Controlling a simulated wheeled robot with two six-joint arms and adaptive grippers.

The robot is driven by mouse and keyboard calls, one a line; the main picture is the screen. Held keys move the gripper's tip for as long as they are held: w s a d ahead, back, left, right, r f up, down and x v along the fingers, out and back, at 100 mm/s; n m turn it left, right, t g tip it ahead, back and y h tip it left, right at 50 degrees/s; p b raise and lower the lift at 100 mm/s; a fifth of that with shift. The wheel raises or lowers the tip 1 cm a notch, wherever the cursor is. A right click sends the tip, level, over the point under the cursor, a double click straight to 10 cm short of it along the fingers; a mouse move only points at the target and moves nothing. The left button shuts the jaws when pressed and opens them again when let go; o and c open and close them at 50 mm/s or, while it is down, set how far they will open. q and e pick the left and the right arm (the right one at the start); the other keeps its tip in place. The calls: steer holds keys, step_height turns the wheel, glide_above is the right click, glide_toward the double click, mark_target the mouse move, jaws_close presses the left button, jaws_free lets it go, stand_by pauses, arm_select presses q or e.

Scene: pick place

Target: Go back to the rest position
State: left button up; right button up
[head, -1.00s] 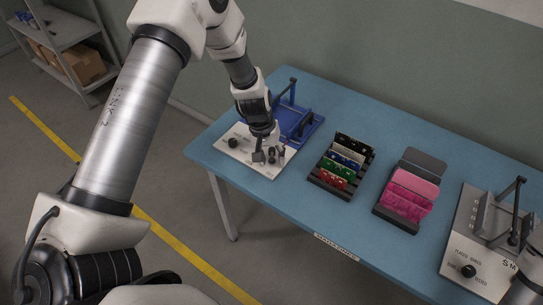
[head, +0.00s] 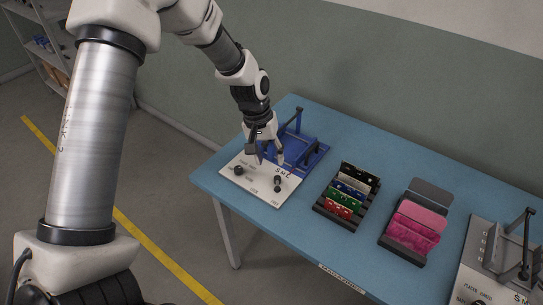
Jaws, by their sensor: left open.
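My left gripper (head: 270,160) hangs from my left arm, fingers down, over the blue fixture with the white panel at the table's left end. Its fingers are apart and I see nothing between them. The tips appear just above the panel's back part; I cannot tell the exact gap. The white panel (head: 252,187) carries black knobs and the letters S M L. The blue fixture (head: 314,161) has an upright black lever and is partly hidden behind the gripper. My right gripper is out of view.
On the blue table (head: 303,217), a black rack (head: 333,217) holds several coloured boards. Beside it stands a black holder (head: 405,253) with pink pieces. A grey fixture (head: 493,265) with a lever is at the right edge. A wall runs behind; shelves (head: 40,45) stand far left.

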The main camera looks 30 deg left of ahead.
arm_select(q)
steer(key=s+d+f+m+y, duration=0.1)
steer(key=s+d+f, duration=0.1)
steer(key=s+f, duration=0.9)
steer(key=s+d+f+m+y, duration=0.1)
steer(key=s+d+f+m, duration=0.1)
steer(key=s+f, duration=0.9)
steer(key=s+d, duration=0.1)
steer(key=s, duration=0.4)
steer(key=shift+d+m+g, duration=0.3)
steer(key=shift+g, duration=0.1)
